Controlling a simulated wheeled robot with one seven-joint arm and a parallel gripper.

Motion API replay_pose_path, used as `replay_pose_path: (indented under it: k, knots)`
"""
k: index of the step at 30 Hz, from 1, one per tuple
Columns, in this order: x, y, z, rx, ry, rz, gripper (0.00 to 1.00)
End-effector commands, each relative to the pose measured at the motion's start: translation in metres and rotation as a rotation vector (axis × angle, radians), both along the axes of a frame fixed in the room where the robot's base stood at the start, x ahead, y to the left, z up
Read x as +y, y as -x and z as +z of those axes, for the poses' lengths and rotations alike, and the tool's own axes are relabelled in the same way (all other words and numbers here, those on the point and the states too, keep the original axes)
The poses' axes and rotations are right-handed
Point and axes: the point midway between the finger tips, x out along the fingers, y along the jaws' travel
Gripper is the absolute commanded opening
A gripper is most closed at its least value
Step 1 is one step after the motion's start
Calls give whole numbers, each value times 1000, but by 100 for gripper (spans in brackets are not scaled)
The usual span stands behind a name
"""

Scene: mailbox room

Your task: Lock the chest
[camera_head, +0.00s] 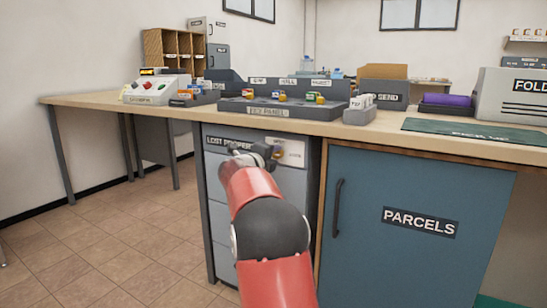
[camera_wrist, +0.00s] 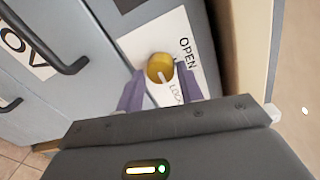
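The chest (camera_head: 285,190) is a grey drawer unit under the counter, with a "LOST PROPERTY" label. In the wrist view, a round yellow knob (camera_wrist: 158,66) sits on a white plate (camera_wrist: 135,44) marked OPEN and LOCK. A pale mark on the knob slants toward the lower right, on the LOCK side. My gripper (camera_wrist: 161,76) is open, its two purple fingers on either side of the knob; I cannot tell whether they touch it. The chest's drawers look closed.
A blue PARCELS cabinet (camera_head: 400,255) stands right of the chest. A dark drawer handle (camera_wrist: 62,60) lies left of the knob in the wrist view. Floor at left is clear.

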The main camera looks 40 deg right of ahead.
Motion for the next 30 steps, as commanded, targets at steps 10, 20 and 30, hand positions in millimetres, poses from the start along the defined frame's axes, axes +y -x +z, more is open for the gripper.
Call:
replay_pose_path:
  k: [10,20,30]
  knots:
    - [0,0,1,0,2,1,53]
    - [36,14,4,0,3,4,53]
    - [71,29,5,1,2,1,53]
